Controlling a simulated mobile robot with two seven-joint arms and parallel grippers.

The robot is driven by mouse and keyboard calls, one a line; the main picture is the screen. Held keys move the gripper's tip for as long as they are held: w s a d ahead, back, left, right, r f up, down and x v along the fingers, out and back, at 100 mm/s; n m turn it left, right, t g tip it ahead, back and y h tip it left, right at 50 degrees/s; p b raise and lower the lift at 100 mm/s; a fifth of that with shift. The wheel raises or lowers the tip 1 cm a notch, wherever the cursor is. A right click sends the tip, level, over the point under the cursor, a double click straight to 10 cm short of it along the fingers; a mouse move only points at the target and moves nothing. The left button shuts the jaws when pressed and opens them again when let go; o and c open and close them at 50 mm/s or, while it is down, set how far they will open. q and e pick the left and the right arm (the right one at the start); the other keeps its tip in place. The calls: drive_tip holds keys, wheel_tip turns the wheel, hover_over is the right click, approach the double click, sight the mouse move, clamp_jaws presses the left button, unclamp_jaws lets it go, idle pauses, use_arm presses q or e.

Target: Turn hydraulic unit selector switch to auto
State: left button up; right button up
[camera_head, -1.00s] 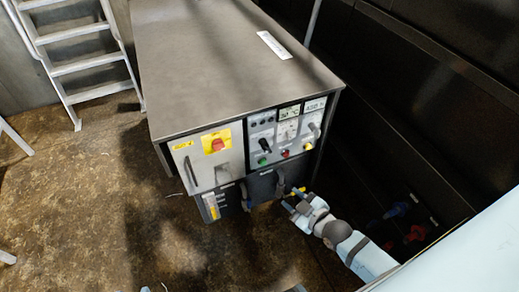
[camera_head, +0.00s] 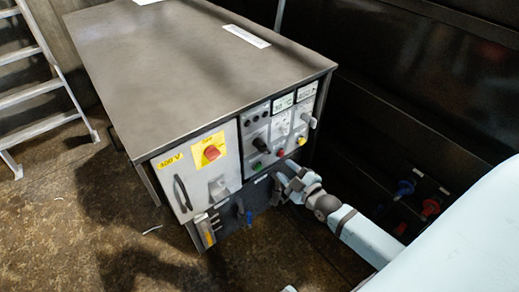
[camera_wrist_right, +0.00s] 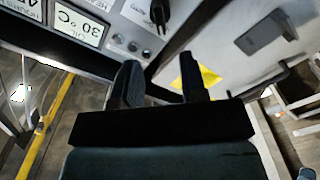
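The hydraulic unit (camera_head: 190,70) is a grey metal cabinet with a control panel on its front. On the panel's left section, a dark selector switch (camera_head: 259,144) sits below a row of small dark round fittings. The right wrist view shows the panel upside down, with a black switch (camera_wrist_right: 160,14) near the top edge; its setting is not readable. My right gripper (camera_head: 287,184) is in front of the unit, just below the panel, apart from the switch. In the wrist view its two fingers (camera_wrist_right: 160,82) are spread with nothing between them. My left gripper is not in view.
A red rotary switch (camera_head: 211,153) on a yellow plate and a black handle (camera_head: 182,193) are on the unit's left door. Green, red and yellow buttons line the panel's lower edge. A ladder (camera_head: 35,92) stands at left.

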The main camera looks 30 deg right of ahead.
sight(267, 153)
drive_tip(key=w, duration=0.3)
drive_tip(key=w+b, duration=0.1)
drive_tip(key=w, duration=0.3)
drive_tip(key=w+a+b, duration=0.1)
drive_tip(key=w, duration=0.3)
drive_tip(key=shift+w+f, duration=0.1)
drive_tip(key=shift+w, duration=0.7)
drive_tip(key=c, duration=0.6)
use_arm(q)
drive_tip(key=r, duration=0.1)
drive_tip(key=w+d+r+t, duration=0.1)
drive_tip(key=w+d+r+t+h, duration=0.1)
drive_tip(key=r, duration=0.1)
use_arm(e)
drive_tip(key=shift+o, duration=0.2)
